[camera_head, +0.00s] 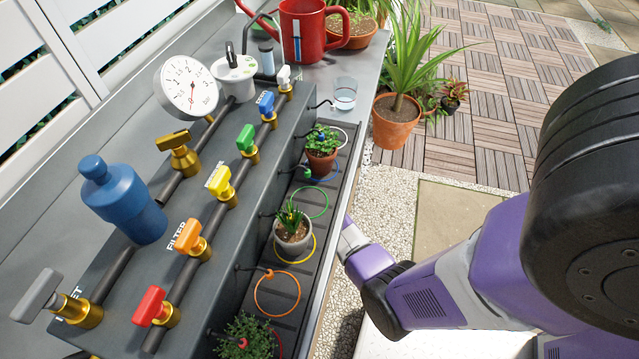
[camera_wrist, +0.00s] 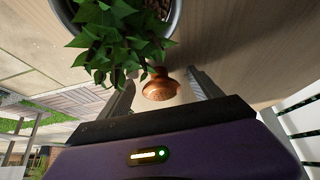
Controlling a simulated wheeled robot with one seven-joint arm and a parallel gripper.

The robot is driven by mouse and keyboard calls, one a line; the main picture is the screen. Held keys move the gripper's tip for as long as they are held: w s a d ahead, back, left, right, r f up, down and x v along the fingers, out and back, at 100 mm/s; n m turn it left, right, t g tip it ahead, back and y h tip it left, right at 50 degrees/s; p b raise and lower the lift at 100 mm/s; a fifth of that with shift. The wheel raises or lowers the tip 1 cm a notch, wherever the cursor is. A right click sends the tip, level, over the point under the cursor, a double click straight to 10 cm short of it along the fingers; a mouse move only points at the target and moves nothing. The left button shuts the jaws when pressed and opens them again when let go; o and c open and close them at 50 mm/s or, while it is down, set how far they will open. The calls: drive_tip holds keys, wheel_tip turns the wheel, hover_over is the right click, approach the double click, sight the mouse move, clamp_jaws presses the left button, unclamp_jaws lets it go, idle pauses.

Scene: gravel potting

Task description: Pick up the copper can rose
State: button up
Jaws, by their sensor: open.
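The copper can rose (camera_wrist: 161,87) shows in the wrist view as a small, rounded, shiny copper piece with a narrow neck. It lies on a wood-coloured surface (camera_wrist: 235,40). My gripper (camera_wrist: 161,82) is open, with one finger on each side of the rose. I see space between the rose and the right finger; the gap on the left is harder to judge. I cannot tell whether the rose is fully between the fingertips or a little beyond them. In the head view my gripper is hidden behind the bench edge, and I do not see the rose there.
A leafy plant (camera_wrist: 108,32) in a grey pot (camera_wrist: 176,18) stands close to the rose and overhangs the left finger. In the head view, the bench carries a valve manifold (camera_head: 190,215), a red watering can (camera_head: 303,30), a glass (camera_head: 345,94) and potted plants in a dark tray.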

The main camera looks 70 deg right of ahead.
drive_tip(key=c, duration=1.4)
